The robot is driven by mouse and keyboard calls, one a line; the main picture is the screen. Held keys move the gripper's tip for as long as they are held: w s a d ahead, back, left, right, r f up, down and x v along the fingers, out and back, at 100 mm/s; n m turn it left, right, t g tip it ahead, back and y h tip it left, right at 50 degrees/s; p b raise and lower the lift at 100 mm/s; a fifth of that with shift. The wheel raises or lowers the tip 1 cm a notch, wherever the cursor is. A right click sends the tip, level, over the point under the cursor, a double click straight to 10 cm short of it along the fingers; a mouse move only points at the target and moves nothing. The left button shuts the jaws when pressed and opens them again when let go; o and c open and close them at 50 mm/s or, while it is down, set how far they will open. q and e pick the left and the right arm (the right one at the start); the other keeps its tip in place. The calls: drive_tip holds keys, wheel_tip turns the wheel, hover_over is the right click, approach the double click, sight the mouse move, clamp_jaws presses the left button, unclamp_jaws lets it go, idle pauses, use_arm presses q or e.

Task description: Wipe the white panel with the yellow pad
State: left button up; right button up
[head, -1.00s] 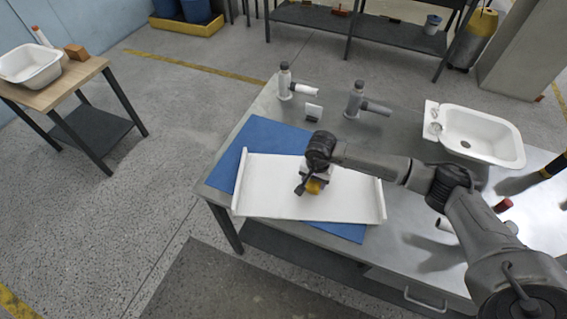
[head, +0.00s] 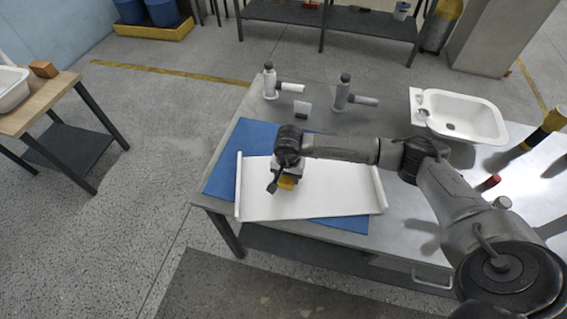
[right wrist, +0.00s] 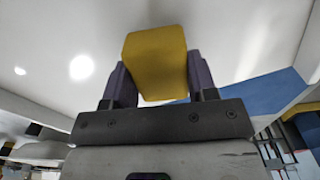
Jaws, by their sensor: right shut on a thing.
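The white panel (head: 325,196) lies on a blue mat (head: 222,172) on the metal table, with a raised lip at its left and right ends. My right gripper (head: 286,181) is over the panel's left half, shut on the yellow pad (head: 287,184). In the right wrist view the yellow pad (right wrist: 158,62) sits between the two dark fingers, with the white panel (right wrist: 60,45) behind it. I cannot tell whether the pad touches the panel. My left gripper is not in view.
A white basin (head: 462,118) sits at the back right. A red cylinder (head: 488,183) stands to the panel's right.

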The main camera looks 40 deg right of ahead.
drive_tip(key=shift+s+d+r+p, duration=0.15)
drive_tip(key=shift+d+r+p, duration=0.1)
drive_tip(key=shift+r, duration=0.25)
drive_tip(key=shift+s+d+r+p, duration=0.1)
drive_tip(key=shift+r+p, duration=0.1)
drive_tip(key=shift+r, duration=0.65)
drive_tip(key=shift+a+r+p, duration=0.1)
drive_tip(key=shift+r+p, duration=0.6)
drive_tip(key=shift+r, duration=0.05)
drive_tip(key=shift+r+p, duration=0.55)
drive_tip(key=shift+r, duration=0.35)
drive_tip(key=shift+r, duration=0.1)
